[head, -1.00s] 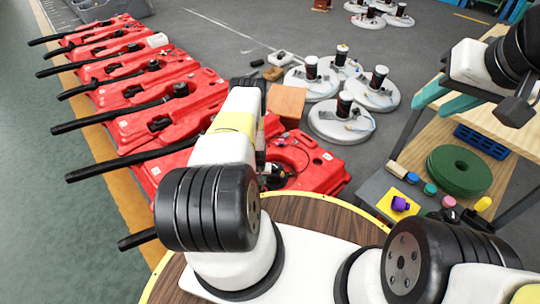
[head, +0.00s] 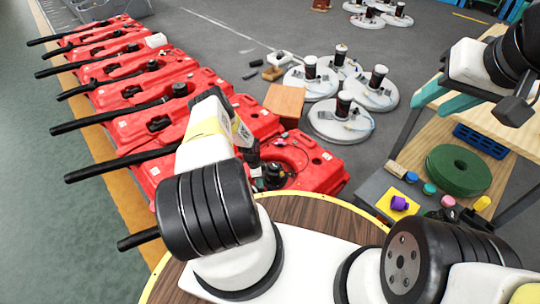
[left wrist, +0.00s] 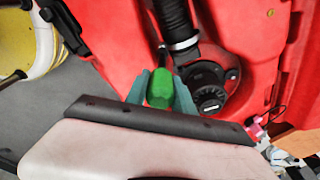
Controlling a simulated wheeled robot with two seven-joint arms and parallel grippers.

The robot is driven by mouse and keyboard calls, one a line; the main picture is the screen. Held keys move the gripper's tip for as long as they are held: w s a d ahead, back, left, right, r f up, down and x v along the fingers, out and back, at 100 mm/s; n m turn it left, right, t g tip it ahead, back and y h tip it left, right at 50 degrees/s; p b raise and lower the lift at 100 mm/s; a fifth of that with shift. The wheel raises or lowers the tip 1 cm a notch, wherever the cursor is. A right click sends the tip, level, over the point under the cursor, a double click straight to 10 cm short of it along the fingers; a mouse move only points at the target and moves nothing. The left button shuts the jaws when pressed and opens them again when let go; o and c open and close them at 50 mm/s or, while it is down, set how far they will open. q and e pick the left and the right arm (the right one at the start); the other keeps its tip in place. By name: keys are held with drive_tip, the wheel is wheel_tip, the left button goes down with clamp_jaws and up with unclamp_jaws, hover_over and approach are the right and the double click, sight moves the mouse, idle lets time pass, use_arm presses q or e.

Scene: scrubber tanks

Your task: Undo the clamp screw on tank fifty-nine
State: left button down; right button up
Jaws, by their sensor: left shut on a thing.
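My left gripper (left wrist: 160,92) is shut on the green handle (left wrist: 160,88) of a screwdriver-like tool. Its dark shaft points up toward a black hose (left wrist: 175,20) with a pale band, the clamp area (left wrist: 184,46), on a red tank (left wrist: 245,30). I cannot tell whether the tip touches a screw. A round black cap (left wrist: 208,95) is beside the handle. In the head view my left gripper (head: 260,180) is over the nearest red tank (head: 315,170), mostly hidden by my arm. No tank number is readable. My right gripper (head: 443,98) is open and empty by the wooden table.
More red tanks (head: 140,88) with black bars line up at left. White scrubber discs (head: 340,122) and a brown box (head: 285,102) stand on the floor beyond. A green disc (head: 458,170) and small coloured items are on the shelf at right.

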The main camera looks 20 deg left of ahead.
use_arm(q)
drive_tip(key=m, duration=0.4)
drive_tip(key=shift+m+g, duration=0.3)
drive_tip(key=shift+g, duration=0.1)
drive_tip(key=m, duration=0.5)
drive_tip(key=shift+s+m+g, duration=0.15)
drive_tip(key=shift+m+g, duration=0.25)
drive_tip(key=shift+f, duration=0.9)
drive_tip(key=n, duration=0.6)
drive_tip(key=shift+t, duration=0.4)
drive_tip(key=n, duration=0.4)
drive_tip(key=shift+t, duration=0.4)
